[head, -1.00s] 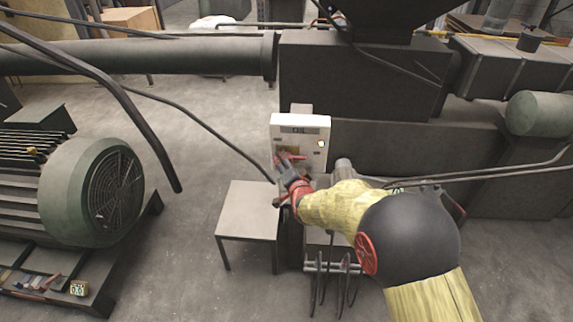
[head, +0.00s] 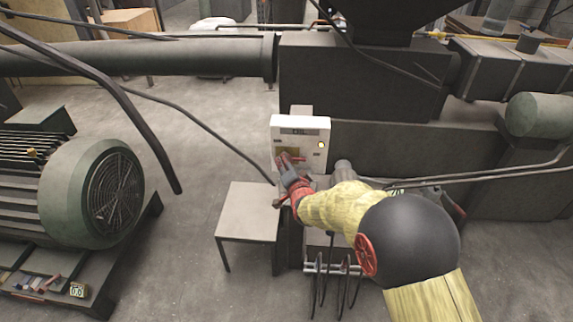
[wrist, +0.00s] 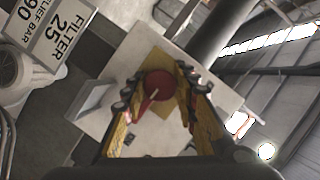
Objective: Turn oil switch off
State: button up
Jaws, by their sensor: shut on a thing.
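The oil switch (head: 298,158) is a red rotary knob with a pointed handle, on a yellow plate on the front of a white control box (head: 316,130). In the wrist view the red knob (wrist: 158,85) is between my two fingers, with the yellow plate (wrist: 166,66) behind it. My gripper (head: 287,163) is at the box front, shut on the knob. In the wrist view my gripper (wrist: 160,82) has a finger on each side of it. My fingers partly hide the knob and plate in the head view.
A yellow lamp (head: 321,145) shows on the box's right side. A small grey table (head: 248,208) stands below left, a large green motor (head: 90,192) farther left. Dark machinery (head: 360,75) stands behind. A cable (head: 215,137) hangs near the box. The wrist view shows a "FILTER 25" sign (wrist: 58,35).

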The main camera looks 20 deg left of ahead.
jog(key=shift+n, duration=0.3)
jog(key=shift+c, duration=0.4)
jog(key=n+h+p, duration=0.1)
jog(key=p, duration=0.1)
jog(key=n+p, duration=0.1)
jog(key=p, duration=0.1)
jog(key=shift+r+n+h, duration=0.2)
jog(key=shift+n+h, duration=0.1)
jog(key=shift+h, duration=0.1)
jog(key=n+h+p, duration=0.2)
jog(key=n+p, duration=0.1)
jog(key=p, duration=0.5)
jog(key=shift+n+h, duration=0.4)
jog(key=n+h+p, duration=0.1)
jog(key=n+p, duration=0.1)
jog(key=p, duration=0.2)
jog(key=shift+h+p, duration=0.3)
jog(key=shift+p, duration=0.1)
jog(key=n+t+h+p, duration=0.1)
jog(key=n+p, duration=0.1)
jog(key=n, duration=0.1)
jog(key=shift+f+h+p, duration=0.2)
jog(key=shift+h+p, duration=0.1)
jog(key=shift+h, duration=0.1)
jog(key=shift+n+t, duration=0.3)
jog(key=o, duration=1.1)
jog(key=shift+o, duration=0.4)
